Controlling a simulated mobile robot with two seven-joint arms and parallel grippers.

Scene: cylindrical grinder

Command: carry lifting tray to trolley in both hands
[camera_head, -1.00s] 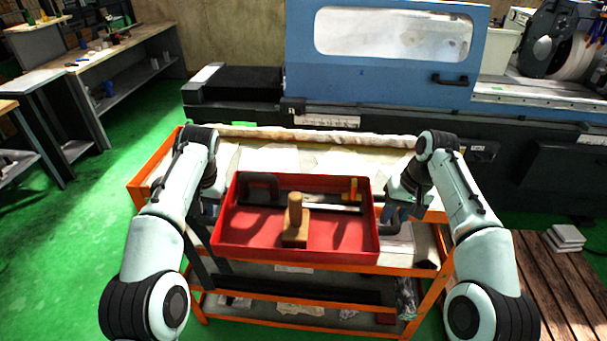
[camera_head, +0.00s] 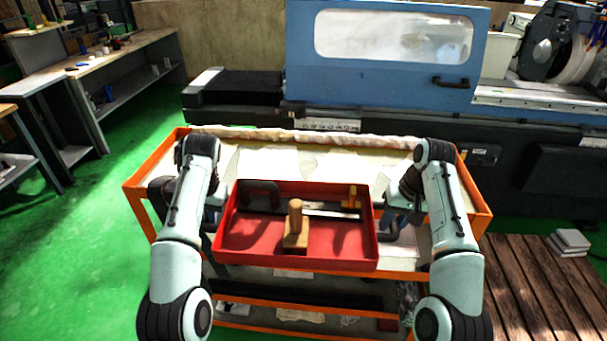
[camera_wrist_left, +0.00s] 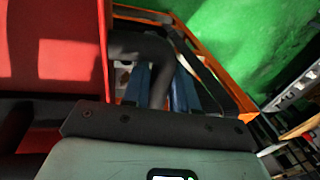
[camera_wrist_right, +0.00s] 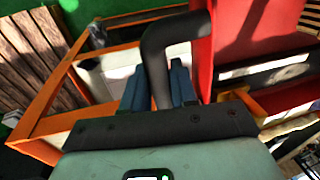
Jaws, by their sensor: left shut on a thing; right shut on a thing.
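The red lifting tray (camera_head: 340,264) is held level between my two arms in the head view, over the front part of the orange trolley (camera_head: 471,190). It holds a wooden-handled block (camera_head: 296,232), a dark frame-shaped tool (camera_head: 262,190) and a yellow-and-silver tool (camera_head: 351,197). My left gripper (camera_wrist_left: 163,88) is shut on the tray's dark left handle (camera_wrist_left: 150,50). My right gripper (camera_wrist_right: 158,88) is shut on the dark right handle (camera_wrist_right: 155,55). Whether the tray touches the trolley top cannot be told.
The trolley's top has a pale cloth (camera_head: 290,160) with free room behind the tray. A blue machine (camera_head: 385,60) stands close behind. A wooden pallet (camera_head: 525,285) lies at right, and a workbench (camera_head: 130,60) stands at far left.

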